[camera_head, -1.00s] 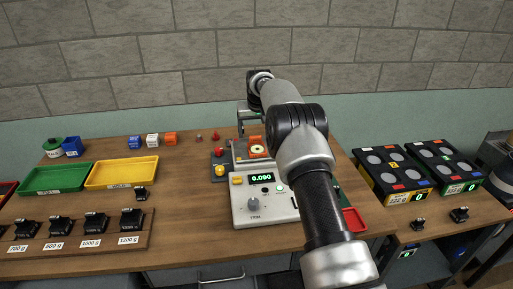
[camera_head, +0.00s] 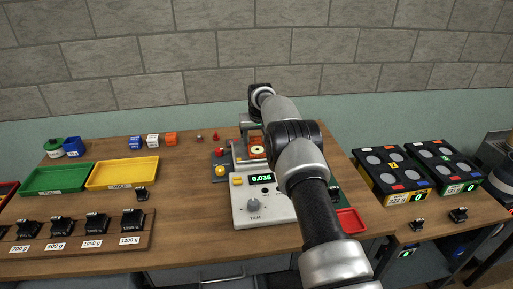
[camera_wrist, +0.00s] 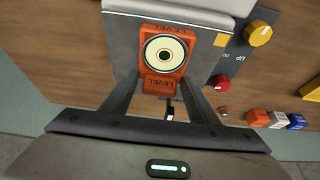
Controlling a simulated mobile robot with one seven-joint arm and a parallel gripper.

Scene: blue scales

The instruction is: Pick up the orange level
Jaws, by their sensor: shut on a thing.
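The orange level (camera_wrist: 165,82), with a round pale bubble dial on top and "LEVEL" printed on it, sits on the grey plate of the device in the wrist view. It also shows small in the head view (camera_head: 257,150), behind the display box. My gripper (camera_wrist: 163,75) has one finger on each side of the level and is shut on it. The level appears to rest on the plate; I cannot tell whether there is any gap under it. My gripper is hard to make out in the head view (camera_head: 252,137), partly behind my arm.
The device's display box (camera_head: 262,203) reads 0.035 and stands just in front. A red knob and a yellow knob (camera_wrist: 258,33) are beside the level. Orange, white and blue cubes (camera_head: 153,140) stand to the left. Green and yellow trays (camera_head: 122,173) are farther left.

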